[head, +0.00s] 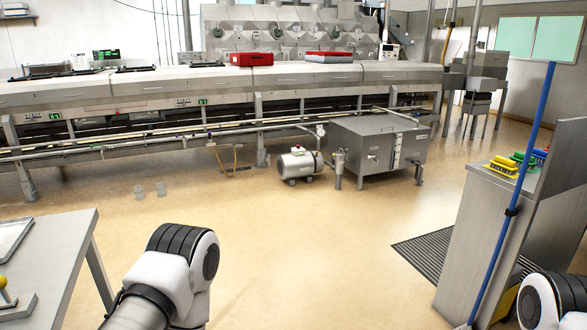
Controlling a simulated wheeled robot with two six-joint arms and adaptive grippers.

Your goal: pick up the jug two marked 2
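I see no jug marked 2 in the head view. Part of my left arm shows at the bottom left of centre, and part of my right arm shows at the bottom right corner. Neither gripper is visible, so I cannot see whether they hold anything.
A steel table (75,235) with a tray (12,238) stands at the left. A steel cabinet (480,235) with coloured brushes (503,165) and a blue pole (514,190) stands at the right. A long dryer machine (200,90) and a steel tank (375,145) stand beyond open floor.

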